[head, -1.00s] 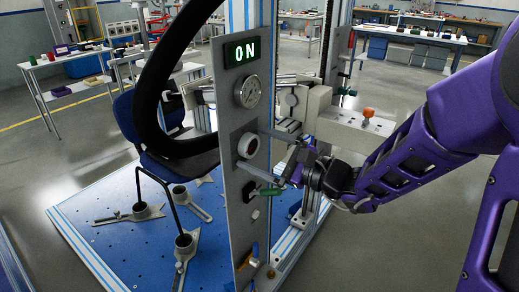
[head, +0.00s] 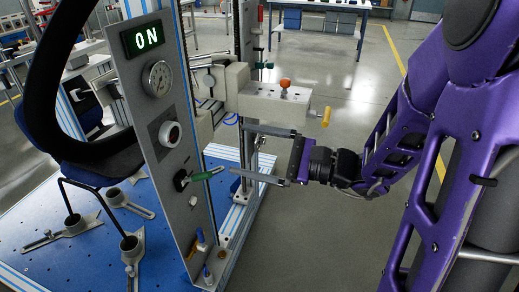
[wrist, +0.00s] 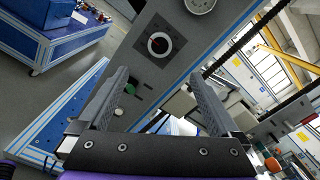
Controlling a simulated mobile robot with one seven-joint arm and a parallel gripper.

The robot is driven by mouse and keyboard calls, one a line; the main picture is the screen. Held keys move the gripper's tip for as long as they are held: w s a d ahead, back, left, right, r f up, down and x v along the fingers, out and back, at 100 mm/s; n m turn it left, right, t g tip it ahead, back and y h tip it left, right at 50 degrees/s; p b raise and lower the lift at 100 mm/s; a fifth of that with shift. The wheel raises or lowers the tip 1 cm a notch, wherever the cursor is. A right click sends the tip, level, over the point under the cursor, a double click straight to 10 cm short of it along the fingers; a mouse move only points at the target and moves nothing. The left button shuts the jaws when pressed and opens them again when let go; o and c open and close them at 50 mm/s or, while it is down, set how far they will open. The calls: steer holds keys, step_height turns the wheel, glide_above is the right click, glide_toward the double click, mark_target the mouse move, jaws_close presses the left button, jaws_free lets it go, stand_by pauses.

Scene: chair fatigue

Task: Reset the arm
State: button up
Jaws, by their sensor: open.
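My purple arm reaches in from the right of the head view. My gripper (head: 240,149) is open and empty, its two long grey fingers pointing left toward the grey control panel (head: 168,110). The panel has a lit green "ON" display (head: 142,39), a round gauge (head: 157,78), a white-ringed knob (head: 170,134) and a switch with a green handle (head: 207,174) pointing right. The lower finger's tip is close to the green handle in the picture; I cannot tell the gap. In the wrist view, the knob (wrist: 158,44) shows beyond the spread fingers, apart from them.
A grey block with an orange knob (head: 285,84) juts out above my gripper. Open floor lies right of the rig.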

steer(key=shift+v, duration=0.95)
